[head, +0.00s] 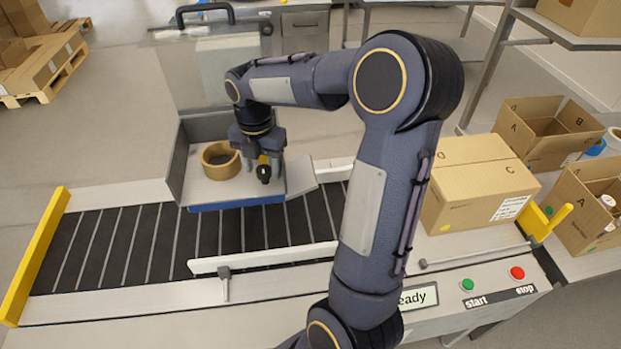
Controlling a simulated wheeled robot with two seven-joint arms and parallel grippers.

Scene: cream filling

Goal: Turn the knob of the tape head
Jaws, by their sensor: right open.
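The tape head (177,165) is a grey open box with a blue front edge, standing over the far side of the conveyor. A brown tape roll (221,160) sits in it on the left. A small black knob (264,175) with a yellow part sits to the right of the roll. My right gripper (264,168) points down at the knob. Its jaws are open, one finger on each side of the knob. I cannot tell whether they touch it. My left gripper is not in view.
The black roller conveyor (130,242) has a white guide rail (270,258) and a yellow end stop (35,255) at left. A closed carton (475,180) stands at right, behind the green start button (467,285) and red stop button (517,273). Open cartons (545,135) stand farther right.

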